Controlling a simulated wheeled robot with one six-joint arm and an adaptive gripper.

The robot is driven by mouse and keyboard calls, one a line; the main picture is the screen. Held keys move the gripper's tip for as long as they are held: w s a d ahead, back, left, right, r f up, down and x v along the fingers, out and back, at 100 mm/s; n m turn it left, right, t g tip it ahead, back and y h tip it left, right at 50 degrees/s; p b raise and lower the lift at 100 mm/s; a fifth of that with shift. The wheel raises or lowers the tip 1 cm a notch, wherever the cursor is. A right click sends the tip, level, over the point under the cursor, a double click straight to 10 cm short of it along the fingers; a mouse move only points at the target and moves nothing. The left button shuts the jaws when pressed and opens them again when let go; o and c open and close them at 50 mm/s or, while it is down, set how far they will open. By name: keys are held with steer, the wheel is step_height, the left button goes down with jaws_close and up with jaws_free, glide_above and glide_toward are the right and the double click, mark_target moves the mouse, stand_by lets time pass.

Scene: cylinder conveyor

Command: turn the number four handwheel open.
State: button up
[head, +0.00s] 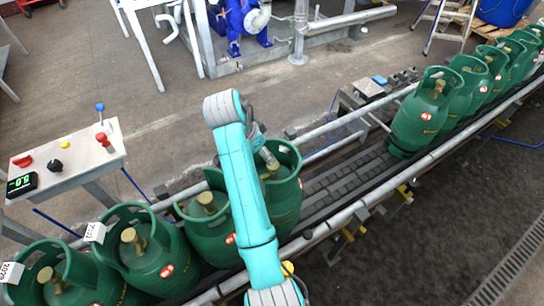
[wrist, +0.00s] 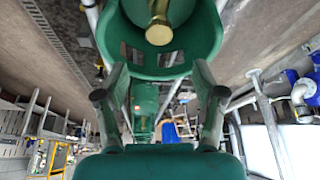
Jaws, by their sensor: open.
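The green cylinder (head: 284,207) under my gripper is the rightmost of the near group on the conveyor. Its number is not readable in either view. Its brass handwheel shows in the wrist view (wrist: 159,32), inside the green collar (wrist: 205,35). My gripper (wrist: 160,92) is open and empty, with one finger on each side of the picture. The handwheel appears above the fingertips in that view and is not between them. In the head view my gripper (head: 266,156) reaches to the collar's opening. My arm hides part of this cylinder and its neighbour.
More green cylinders (head: 163,265) stand close on the left, each with a collar and brass valve. A further row (head: 420,122) stands to the right, after a bare stretch of conveyor (head: 345,178). A control table (head: 75,160) with buttons and a display stands at left.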

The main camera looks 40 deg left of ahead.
mark_target(273, 166)
steer(key=x, duration=0.9)
steer(key=shift+w+f, duration=0.1)
steer(key=shift+f, duration=0.3)
steer(key=c, duration=1.1)
